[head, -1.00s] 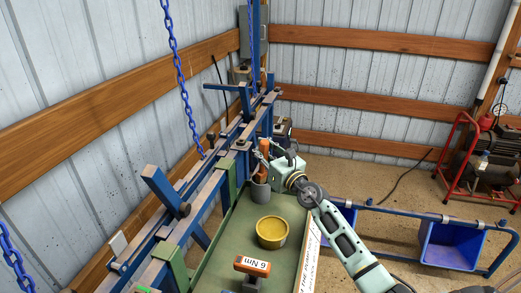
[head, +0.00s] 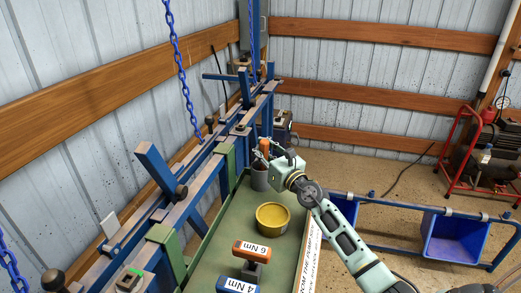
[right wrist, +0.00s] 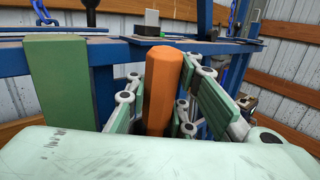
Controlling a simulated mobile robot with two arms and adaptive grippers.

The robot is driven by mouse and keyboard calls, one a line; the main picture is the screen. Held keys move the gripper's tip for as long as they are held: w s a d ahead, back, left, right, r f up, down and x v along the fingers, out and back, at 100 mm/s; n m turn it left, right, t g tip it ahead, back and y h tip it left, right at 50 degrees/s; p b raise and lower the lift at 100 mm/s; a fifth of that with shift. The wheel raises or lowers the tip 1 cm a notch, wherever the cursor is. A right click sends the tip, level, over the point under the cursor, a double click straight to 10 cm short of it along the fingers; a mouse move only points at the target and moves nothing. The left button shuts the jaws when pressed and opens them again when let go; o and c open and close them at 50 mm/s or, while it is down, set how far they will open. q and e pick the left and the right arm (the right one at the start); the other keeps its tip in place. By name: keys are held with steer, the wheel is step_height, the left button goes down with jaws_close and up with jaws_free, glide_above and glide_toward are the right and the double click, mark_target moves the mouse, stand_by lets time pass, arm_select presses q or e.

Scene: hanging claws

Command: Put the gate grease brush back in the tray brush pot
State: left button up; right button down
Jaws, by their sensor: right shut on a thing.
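The gate grease brush shows as an orange handle (head: 264,147), upright at the mouth of the grey brush pot (head: 260,179). The pot stands at the far end of the green tray (head: 232,222). My right gripper (head: 266,154) is at the handle, just above the pot. In the right wrist view the orange handle (right wrist: 163,92) stands between the fingers of the right gripper (right wrist: 160,103), which is shut on it. The brush's lower end is hidden, so how deep it sits in the pot cannot be seen. My left gripper is not in view.
A yellow bowl (head: 272,218) stands in the tray, nearer than the pot. An orange tool marked 6 Nm (head: 252,250) and a blue one marked 4 Nm (head: 238,286) are at the near end. A blue rail frame (head: 205,195) runs along the left; blue bins (head: 455,240) hang at right.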

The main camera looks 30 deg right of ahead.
mark_target(267, 151)
steer(key=c, duration=1.4)
jaws_free()
steer(key=shift+c, duration=0.2)
steer(key=shift+o, duration=0.4)
steer(key=shift+o, duration=0.8)
steer(key=shift+s+r+p, duration=0.15)
steer(key=shift+s+p, duration=0.2)
steer(key=shift+s, duration=0.35)
steer(key=shift+s+r+p, duration=0.15)
steer(key=shift+s+p, duration=0.15)
steer(key=shift+s, duration=0.35)
steer(key=shift+s+r+p, duration=0.15)
steer(key=shift+s+p, duration=0.35)
steer(key=shift+s, duration=0.95)
steer(key=shift+s+d+r, duration=0.1)
steer(key=shift+s+r, duration=0.1)
steer(key=shift+s, duration=1.05)
